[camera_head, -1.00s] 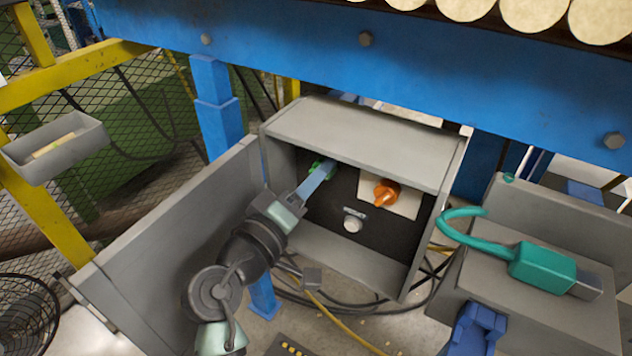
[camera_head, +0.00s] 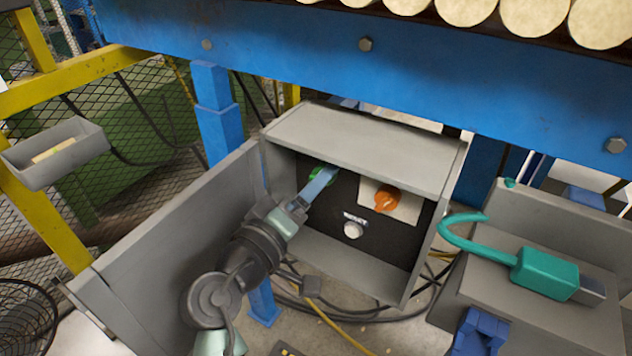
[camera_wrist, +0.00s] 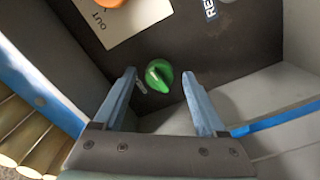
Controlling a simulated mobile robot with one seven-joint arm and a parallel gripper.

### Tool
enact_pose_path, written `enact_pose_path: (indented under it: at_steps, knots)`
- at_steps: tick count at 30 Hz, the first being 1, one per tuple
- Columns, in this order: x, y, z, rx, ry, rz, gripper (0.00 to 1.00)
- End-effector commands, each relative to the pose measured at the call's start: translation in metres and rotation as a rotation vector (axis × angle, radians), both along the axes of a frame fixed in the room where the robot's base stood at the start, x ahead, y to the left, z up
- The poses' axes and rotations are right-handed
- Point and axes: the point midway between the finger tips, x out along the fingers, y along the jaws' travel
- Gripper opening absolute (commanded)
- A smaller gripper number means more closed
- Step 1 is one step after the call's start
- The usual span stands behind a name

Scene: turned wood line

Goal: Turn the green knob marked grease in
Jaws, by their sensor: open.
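The green knob (camera_wrist: 159,75) sits on the dark back panel inside an open grey box. In the wrist view it shows just beyond and between the fingertips of my gripper (camera_wrist: 160,80), which is open with a finger on each side. I cannot tell whether a finger touches it. In the head view the knob (camera_head: 316,174) is partly hidden behind my gripper (camera_head: 328,175). The knob's own label is not readable in either view.
An orange knob (camera_head: 386,199) on a pale plate and a white button (camera_head: 352,230) share the panel. The box's grey walls (camera_head: 365,140) close around my gripper. A grey door (camera_head: 170,240) stands open at left. A teal hooked tool (camera_head: 540,270) lies at right.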

Motion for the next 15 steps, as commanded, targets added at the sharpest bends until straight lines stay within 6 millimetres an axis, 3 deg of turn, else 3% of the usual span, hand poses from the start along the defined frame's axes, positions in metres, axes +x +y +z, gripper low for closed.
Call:
enact_pose_path:
  at_steps: [7, 15]
  knots:
    - [-0.014, 0.009, 0.001, -0.001, 0.0, 0.002, 0.74]
    - [-0.064, 0.038, 0.002, 0.0, 0.003, 0.005, 0.74]
